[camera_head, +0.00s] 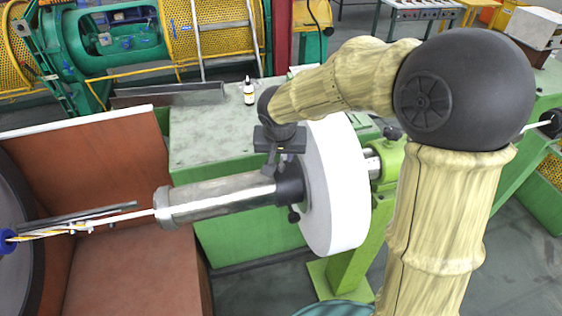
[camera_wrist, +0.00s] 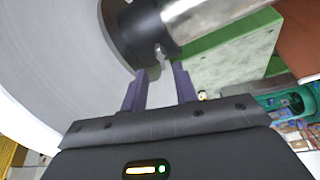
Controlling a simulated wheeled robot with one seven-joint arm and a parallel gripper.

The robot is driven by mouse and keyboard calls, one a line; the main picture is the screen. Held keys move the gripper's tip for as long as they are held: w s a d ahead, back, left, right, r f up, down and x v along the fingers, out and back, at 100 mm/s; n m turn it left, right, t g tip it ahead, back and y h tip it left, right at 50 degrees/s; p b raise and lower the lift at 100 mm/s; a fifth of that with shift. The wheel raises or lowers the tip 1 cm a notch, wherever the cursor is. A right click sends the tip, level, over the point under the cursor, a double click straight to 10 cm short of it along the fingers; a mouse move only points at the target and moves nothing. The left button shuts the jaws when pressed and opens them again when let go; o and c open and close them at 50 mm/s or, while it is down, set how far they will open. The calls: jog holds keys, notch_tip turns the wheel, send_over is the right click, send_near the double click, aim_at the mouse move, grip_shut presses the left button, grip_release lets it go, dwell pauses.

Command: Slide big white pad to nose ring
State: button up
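The big white pad (camera_head: 340,190) is a thick disc standing upright around the horizontal shaft, right of the steel tube (camera_head: 225,195). A black collar (camera_head: 289,186) with small knobs sits against its left face. The tube's left end has a wider steel rim (camera_head: 163,205); I cannot tell which ring is the nose ring. My gripper (camera_head: 272,168) is above the tube's right end, next to the collar. In the wrist view my gripper (camera_wrist: 160,70) has its fingers apart near a small bolt on the collar (camera_wrist: 133,32); the white pad (camera_wrist: 55,65) fills the left.
A green bench (camera_head: 215,130) behind carries a small bottle (camera_head: 249,91). A rust-brown guard (camera_head: 95,170) stands at left. A green post (camera_head: 385,165) supports the shaft right of the pad. A thin rod with strands (camera_head: 95,225) runs left from the tube.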

aim_at(281, 165)
jog(key=x, duration=0.6)
grip_shut()
